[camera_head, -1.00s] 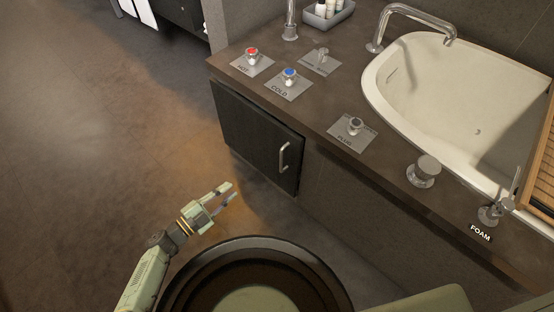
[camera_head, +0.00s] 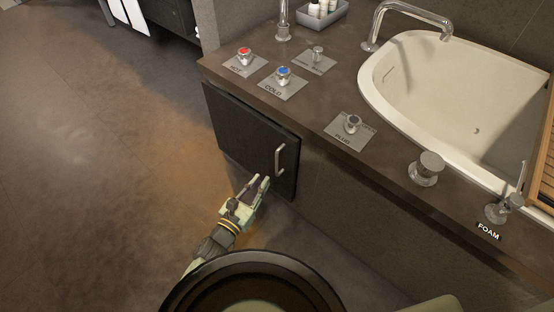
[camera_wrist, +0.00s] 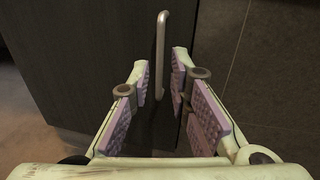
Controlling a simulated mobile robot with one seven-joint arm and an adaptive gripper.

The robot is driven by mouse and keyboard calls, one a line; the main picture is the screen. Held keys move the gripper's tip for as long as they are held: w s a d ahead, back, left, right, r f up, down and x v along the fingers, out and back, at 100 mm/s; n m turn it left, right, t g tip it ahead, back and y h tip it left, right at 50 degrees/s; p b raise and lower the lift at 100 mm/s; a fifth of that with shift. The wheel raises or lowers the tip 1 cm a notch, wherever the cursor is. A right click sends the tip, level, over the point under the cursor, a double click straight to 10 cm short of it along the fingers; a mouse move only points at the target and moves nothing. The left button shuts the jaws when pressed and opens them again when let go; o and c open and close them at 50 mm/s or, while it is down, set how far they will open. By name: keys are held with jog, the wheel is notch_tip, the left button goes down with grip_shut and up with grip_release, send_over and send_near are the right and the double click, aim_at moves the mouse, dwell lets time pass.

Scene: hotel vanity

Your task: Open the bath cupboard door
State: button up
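The bath cupboard door (camera_head: 243,135) is a dark panel under the counter and looks closed or nearly so. Its silver bar handle (camera_head: 280,158) stands upright near the door's right edge. In the wrist view the handle (camera_wrist: 160,55) shows ahead, with its lower part between the two fingers in the picture. My gripper (camera_head: 262,182) is open, just below and left of the handle in the head view. In the wrist view my gripper (camera_wrist: 160,75) has its purple-padded fingers apart. I cannot see it touching the handle.
The counter (camera_head: 325,95) above holds hot, cold and plug knobs, and the white bathtub (camera_head: 450,95) is set into it. A tiled panel (camera_head: 345,200) lies right of the door. The floor (camera_head: 100,170) to the left is clear.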

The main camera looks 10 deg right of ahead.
aim_at(277, 160)
jog(key=b+x, duration=0.1)
jog(key=x, duration=0.9)
jog(key=shift+w+d, duration=0.3)
jog(key=shift+c, duration=0.4)
grip_shut()
